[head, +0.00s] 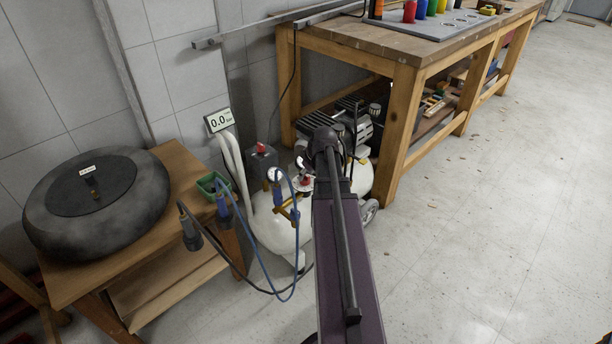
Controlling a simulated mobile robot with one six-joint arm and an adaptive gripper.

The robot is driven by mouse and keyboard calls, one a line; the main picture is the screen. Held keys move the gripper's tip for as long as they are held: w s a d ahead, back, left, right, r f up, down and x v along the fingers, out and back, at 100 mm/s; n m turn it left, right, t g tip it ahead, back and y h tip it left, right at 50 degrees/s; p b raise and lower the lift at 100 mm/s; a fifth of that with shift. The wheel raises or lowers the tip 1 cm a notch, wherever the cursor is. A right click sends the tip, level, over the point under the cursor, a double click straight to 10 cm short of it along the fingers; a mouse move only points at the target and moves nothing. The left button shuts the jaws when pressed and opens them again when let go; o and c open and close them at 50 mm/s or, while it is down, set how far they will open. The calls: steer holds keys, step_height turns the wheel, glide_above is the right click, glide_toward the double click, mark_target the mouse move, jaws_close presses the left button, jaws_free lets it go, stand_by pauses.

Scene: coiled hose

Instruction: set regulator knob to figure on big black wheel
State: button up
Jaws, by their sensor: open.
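The big black wheel (120,218) lies flat on a wooden bench at the left. A small white label (87,170) on its hub carries a figure too small to read surely. A red knob (306,182), apparently the regulator's, shows among brass fittings above the white compressor tank, just left of my arm. A small round gauge (274,174) is left of it.
A blue hose (262,262) loops in front of the white tank (275,228). A grey box with a red top (262,160) stands behind. The wooden workbench (400,125) rises behind right. The floor (490,240) at right is mostly clear.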

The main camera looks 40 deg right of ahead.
jaws_close()
steer(key=shift+a+m, duration=0.15)
steer(key=shift+m, duration=0.25)
steer(key=m+h, duration=0.1)
steer(key=m, duration=0.2)
steer(key=shift+a+m+h, duration=0.1)
steer(key=shift+m+h, duration=0.3)
steer(key=m+h, duration=0.1)
steer(key=m, duration=0.1)
steer(key=m+g, duration=0.1)
steer(key=m, duration=0.2)
steer(key=shift+w+a+m+g+h, duration=0.1)
steer(key=shift+w+m+g+h, duration=0.05)
steer(key=shift+m+g+h, duration=0.2)
steer(key=m+g, duration=0.1)
steer(key=m, duration=0.2)
steer(key=m+g+h, duration=0.1)
steer(key=m, duration=0.2)
steer(key=shift+w, duration=0.15)
steer(key=m+g, duration=0.2)
steer(key=m, duration=0.4)
steer(key=shift+w, duration=0.1)
